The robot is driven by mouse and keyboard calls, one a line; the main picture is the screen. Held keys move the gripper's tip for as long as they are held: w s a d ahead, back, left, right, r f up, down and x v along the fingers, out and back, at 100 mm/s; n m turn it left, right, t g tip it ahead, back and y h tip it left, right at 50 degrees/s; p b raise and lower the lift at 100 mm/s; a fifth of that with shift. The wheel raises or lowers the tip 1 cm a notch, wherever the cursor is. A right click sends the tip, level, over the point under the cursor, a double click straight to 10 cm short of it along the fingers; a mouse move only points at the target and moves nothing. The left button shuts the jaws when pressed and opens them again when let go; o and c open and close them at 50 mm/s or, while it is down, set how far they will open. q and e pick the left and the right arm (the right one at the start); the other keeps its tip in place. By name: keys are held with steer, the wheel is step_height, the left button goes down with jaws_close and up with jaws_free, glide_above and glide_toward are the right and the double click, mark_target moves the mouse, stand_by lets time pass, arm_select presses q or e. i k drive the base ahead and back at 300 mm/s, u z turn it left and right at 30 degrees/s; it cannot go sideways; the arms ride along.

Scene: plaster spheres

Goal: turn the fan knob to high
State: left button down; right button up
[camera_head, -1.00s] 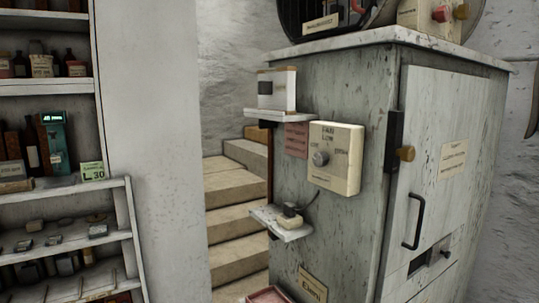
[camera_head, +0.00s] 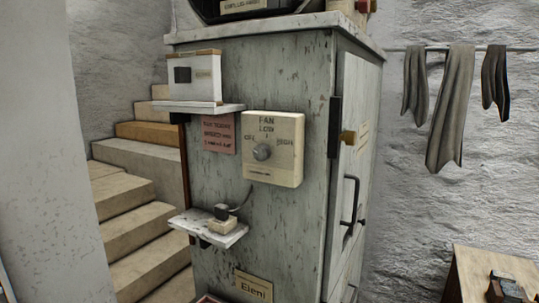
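The fan control box (camera_head: 287,165) is a cream panel on the side of a worn grey-green cabinet (camera_head: 300,80). It is marked FAN, with OFF at the left, LOW at the top and HIGH at the right. Its round grey knob (camera_head: 262,152) sits at the middle of the panel. I cannot tell for sure which mark the knob points to. Neither of my grippers shows in the head view.
A small shelf (camera_head: 205,107) with a white box (camera_head: 195,77) juts out left of the panel. A lower shelf (camera_head: 208,230) holds a small corded device (camera_head: 223,212). Steps (camera_head: 140,215) rise at the left. A wooden table (camera_head: 490,270) stands at the lower right, below hanging cloths (camera_head: 452,100).

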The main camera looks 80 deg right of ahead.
mark_target(261, 153)
steer(key=z, duration=1.55)
steer(key=k, duration=0.6)
steer(key=u, duration=0.1)
steer(key=i, duration=0.6)
steer(key=u, duration=0.1)
